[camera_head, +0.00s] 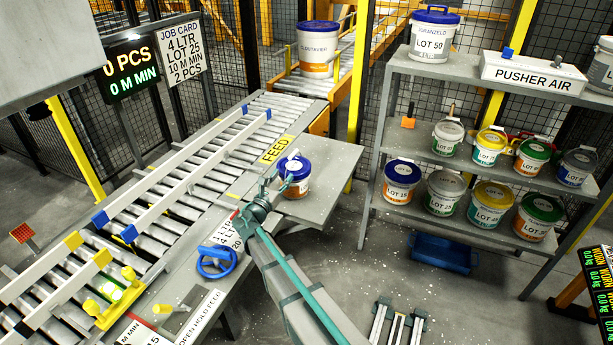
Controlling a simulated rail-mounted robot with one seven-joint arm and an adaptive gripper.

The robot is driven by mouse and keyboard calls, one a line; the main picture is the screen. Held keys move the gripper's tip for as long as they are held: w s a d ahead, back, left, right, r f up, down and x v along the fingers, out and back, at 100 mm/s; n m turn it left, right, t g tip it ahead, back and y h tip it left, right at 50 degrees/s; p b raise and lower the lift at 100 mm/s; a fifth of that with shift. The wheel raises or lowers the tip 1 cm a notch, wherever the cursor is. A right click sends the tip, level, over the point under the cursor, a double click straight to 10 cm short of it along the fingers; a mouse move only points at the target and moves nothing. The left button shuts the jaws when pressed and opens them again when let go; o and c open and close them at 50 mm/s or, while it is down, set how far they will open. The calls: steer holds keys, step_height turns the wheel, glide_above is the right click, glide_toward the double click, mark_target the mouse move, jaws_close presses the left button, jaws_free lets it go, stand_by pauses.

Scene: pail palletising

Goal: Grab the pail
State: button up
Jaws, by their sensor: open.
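A white pail (296,187) with a blue lid and an orange band stands upright on the grey side plate of the conveyor, just below the FEED sign. My gripper (278,182) is open beside this pail, at its left and front side, and overlaps its edge in the picture. I cannot tell whether the fingers touch it. My arm reaches up to it from the bottom of the picture. The pail's label is too small and partly covered to read.
A roller conveyor (190,150) with guide rails runs along the left. A blue handwheel (216,262) is left of my arm. A grey shelf (470,158) with several pails stands at the right. A larger pail (319,50) sits at the back. The plate's right side is clear.

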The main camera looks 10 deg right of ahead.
mark_target(294, 154)
steer(key=shift+t, duration=0.3)
steer(key=w+d, duration=0.1)
steer(key=w+r+p, duration=0.1)
steer(key=w, duration=0.1)
steer(key=w+d+r+p, duration=0.1)
steer(key=w, duration=0.1)
steer(key=shift+d+r, duration=0.15)
steer(key=shift+d, duration=0.15)
steer(key=shift+f+p+x, duration=0.2)
steer(key=shift+p+x, duration=1.25)
steer(key=shift+x, duration=1.35)
steer(key=shift+d, duration=0.1)
steer(key=shift+c, duration=0.2)
jaws_close()
steer(key=shift+r, duration=0.1)
